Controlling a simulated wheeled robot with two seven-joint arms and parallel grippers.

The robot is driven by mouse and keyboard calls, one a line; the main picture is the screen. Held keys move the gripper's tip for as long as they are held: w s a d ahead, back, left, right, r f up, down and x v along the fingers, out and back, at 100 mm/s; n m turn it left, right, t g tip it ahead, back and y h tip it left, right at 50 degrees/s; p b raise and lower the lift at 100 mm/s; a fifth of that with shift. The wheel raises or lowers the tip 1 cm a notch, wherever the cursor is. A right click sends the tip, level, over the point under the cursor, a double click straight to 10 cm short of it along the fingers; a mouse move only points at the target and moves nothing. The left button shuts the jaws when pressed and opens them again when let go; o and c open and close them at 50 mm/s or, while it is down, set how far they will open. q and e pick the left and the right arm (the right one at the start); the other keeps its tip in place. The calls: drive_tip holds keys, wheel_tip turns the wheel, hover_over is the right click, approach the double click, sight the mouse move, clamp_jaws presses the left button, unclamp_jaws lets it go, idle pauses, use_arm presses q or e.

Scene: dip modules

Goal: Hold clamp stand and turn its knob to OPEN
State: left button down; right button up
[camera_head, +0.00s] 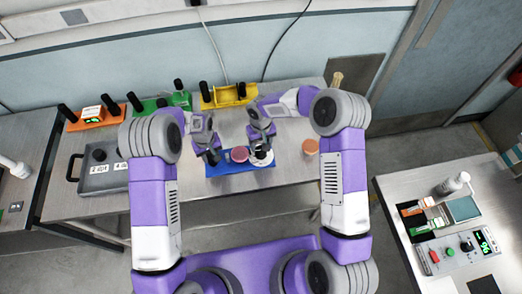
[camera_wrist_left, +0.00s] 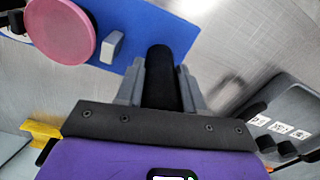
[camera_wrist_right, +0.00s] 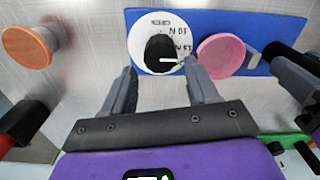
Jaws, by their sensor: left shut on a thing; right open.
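The clamp stand has a blue base (camera_head: 232,168) with a white dial, a black knob (camera_wrist_right: 159,48), a pink disc (camera_wrist_left: 62,30) and a black upright post. My left gripper (camera_wrist_left: 160,80) is shut on the post (camera_wrist_left: 161,62) at the stand's left end. My right gripper (camera_wrist_right: 156,74) is open at the dial (camera_wrist_right: 143,38), its fingertips spread to either side of the knob's lower edge in the right wrist view. I cannot tell if they touch it. A white line on the knob points right, towards partly hidden lettering. The pink disc lies between my grippers.
An orange disc (camera_head: 311,146) stands to the right on the metal table. A grey case (camera_head: 100,181) is at the left. Orange (camera_head: 88,122), green (camera_head: 150,106) and yellow (camera_head: 229,100) modules line the back. A separate table (camera_head: 395,205) stands at the right.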

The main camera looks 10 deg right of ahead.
sight(261, 152)
wheel_tip(261, 152, down, 6)
drive_tip(key=shift+r, duration=0.1)
drive_tip(key=shift+c, duration=0.4)
drive_tip(key=c, duration=0.7)
drive_tip(key=shift+o, duration=0.2)
